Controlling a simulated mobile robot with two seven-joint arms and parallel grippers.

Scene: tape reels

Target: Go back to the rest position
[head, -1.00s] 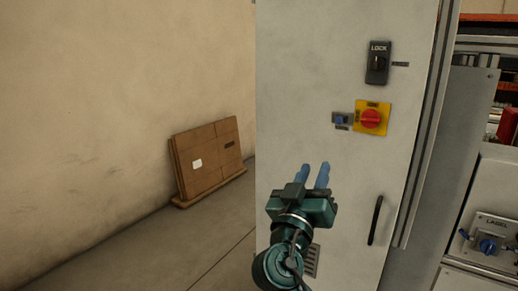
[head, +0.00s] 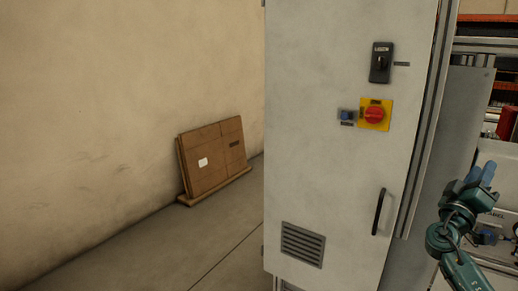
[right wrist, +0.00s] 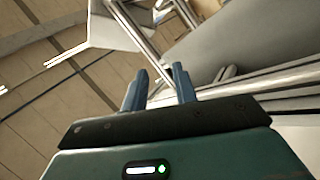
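My right gripper (head: 481,172) is at the right edge of the head view, raised with its blue fingers pointing up. It is to the right of the grey cabinet (head: 330,150) and clear of the cabinet's front. In the right wrist view, the two blue fingers (right wrist: 159,72) stand apart with nothing between them. My left gripper does not show in the head view.
The cabinet front carries a black lock switch (head: 380,62), a red knob (head: 374,115) on a yellow plate, a blue button (head: 345,115) and a black handle (head: 378,212). Flat cardboard (head: 213,158) leans against the left wall. Floor between is clear. Machinery stands behind my right gripper.

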